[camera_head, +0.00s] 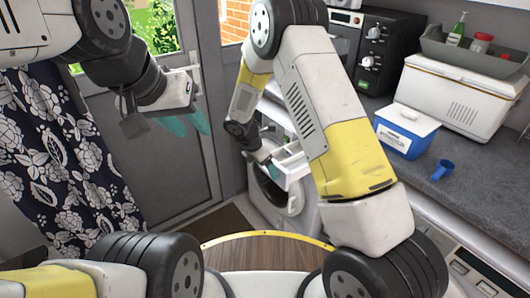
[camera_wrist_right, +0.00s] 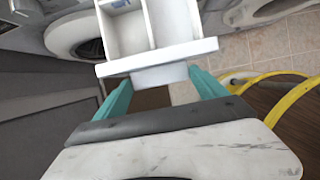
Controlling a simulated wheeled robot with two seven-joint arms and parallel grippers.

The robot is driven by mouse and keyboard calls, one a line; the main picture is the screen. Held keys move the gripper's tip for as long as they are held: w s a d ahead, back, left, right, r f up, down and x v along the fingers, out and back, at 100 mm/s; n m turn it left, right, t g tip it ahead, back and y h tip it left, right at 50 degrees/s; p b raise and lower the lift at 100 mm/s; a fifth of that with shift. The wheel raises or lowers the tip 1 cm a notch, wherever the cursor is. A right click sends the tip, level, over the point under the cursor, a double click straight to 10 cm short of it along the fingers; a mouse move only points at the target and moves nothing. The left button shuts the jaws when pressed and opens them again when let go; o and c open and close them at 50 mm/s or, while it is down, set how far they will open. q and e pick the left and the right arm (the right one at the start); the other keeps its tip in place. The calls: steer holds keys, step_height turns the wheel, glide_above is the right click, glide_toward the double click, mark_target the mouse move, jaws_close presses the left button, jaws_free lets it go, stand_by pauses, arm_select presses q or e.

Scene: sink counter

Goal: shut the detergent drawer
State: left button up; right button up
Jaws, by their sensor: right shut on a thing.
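The white detergent drawer (camera_head: 292,165) sticks out from the upper front of the white washing machine (camera_head: 309,207), pulled open. In the right wrist view the drawer (camera_wrist_right: 130,62) shows its open compartments, with a small bluish patch in one, and a white front with a block-like handle. My right gripper (camera_head: 270,167) is at the drawer front, and its teal fingers (camera_wrist_right: 160,88) are on either side of the handle, shut on it. My left gripper (camera_head: 187,122) hangs in the air before the grey door, its teal fingers apart and empty.
A counter (camera_head: 476,185) on the right holds a blue and white box (camera_head: 405,135), a blue mug (camera_head: 442,170), a white cooler (camera_head: 458,92) and a black microwave (camera_head: 385,50). The grey door (camera_head: 175,185) and a patterned curtain (camera_head: 60,150) stand at left.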

steer(key=w+d, duration=0.3)
steer(key=d, duration=0.2)
steer(key=w+d, duration=0.7)
steer(key=d, duration=0.2)
steer(key=shift+w+d+r, duration=0.1)
steer(key=shift+w+d, duration=0.2)
steer(key=o, duration=2)
steer(key=shift+v, duration=3.85)
steer(key=shift+r, duration=0.1)
steer(key=s+d+r+m+y, duration=0.1)
steer(key=s+d+r+m, duration=0.1)
steer(key=s+r+m, duration=0.65)
steer(key=s+d+r+m+y, duration=0.25)
steer(key=s+r, duration=0.35)
steer(key=r, duration=0.6)
steer(key=s+a+r+m+t+y, duration=0.1)
steer(key=s+r+m, duration=0.2)
steer(key=s+m, duration=0.3)
steer(key=s+a+r+m+t+y, duration=0.1)
steer(key=s+m, duration=0.6)
steer(key=s, duration=0.8)
step_height(320, 180, up, 2)
steer(key=shift+a+r+m+t, duration=0.1)
steer(key=shift+a+m+t, duration=0.2)
steer(key=shift+t, duration=0.4)
